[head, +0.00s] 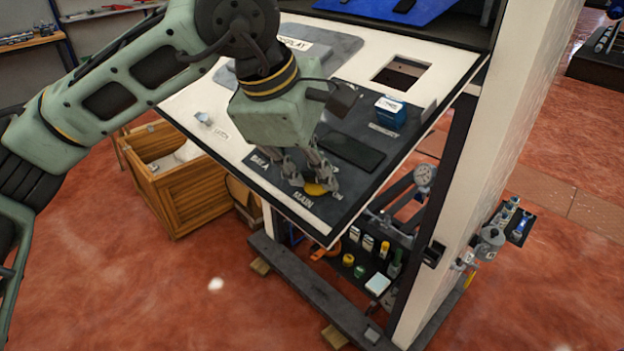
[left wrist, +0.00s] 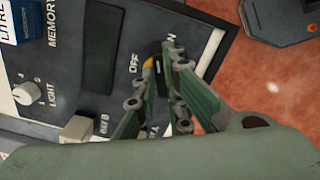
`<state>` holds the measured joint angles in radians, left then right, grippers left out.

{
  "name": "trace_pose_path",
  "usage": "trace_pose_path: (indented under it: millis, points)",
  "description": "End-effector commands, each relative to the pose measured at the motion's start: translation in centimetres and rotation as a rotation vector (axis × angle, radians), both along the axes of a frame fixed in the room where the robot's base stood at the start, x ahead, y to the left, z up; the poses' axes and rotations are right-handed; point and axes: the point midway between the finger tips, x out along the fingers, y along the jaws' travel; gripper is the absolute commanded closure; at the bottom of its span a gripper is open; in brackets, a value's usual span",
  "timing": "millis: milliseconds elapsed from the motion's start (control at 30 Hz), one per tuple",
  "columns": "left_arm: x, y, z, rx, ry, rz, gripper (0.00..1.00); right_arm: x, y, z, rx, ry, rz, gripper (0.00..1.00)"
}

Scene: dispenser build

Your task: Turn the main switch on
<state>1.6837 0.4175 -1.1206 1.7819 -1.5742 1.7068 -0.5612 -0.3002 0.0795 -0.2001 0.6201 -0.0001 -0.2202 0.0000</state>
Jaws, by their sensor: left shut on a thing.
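The main switch is a rotary knob with a yellow base (head: 315,188) near the front corner of the tilted panel, beside the printed word MAIN. My left gripper (head: 316,181) reaches down from above and is shut on this switch, one finger on each side. In the left wrist view the yellow part of the switch (left wrist: 149,63) shows at the fingertips of the left gripper (left wrist: 165,72). The word OFF is printed beside it, and an N of another label shows past the tips. The fingers hide most of the knob, so its exact angle is unclear. My right gripper is not in view.
On the panel (head: 190,110) are a blue box (head: 390,113), a dark screen (head: 352,152) and a square opening (head: 402,74). A white LIGHT knob (left wrist: 27,93) and a pale block (left wrist: 88,129) are near the gripper. A wooden crate (head: 178,203) stands at left.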

Motion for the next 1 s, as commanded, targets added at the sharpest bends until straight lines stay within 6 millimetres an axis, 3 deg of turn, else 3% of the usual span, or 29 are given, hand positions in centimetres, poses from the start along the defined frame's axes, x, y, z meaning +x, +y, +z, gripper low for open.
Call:
trace_pose_path:
  millis: [500,1000]
  points:
    - [-0.1,0.0,0.0,0.093,-0.097,-0.335,1.00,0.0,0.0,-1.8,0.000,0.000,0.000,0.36]
    - [-0.1,0.0,0.1,0.114,-0.119,-0.410,1.00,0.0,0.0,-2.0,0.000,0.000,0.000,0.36]
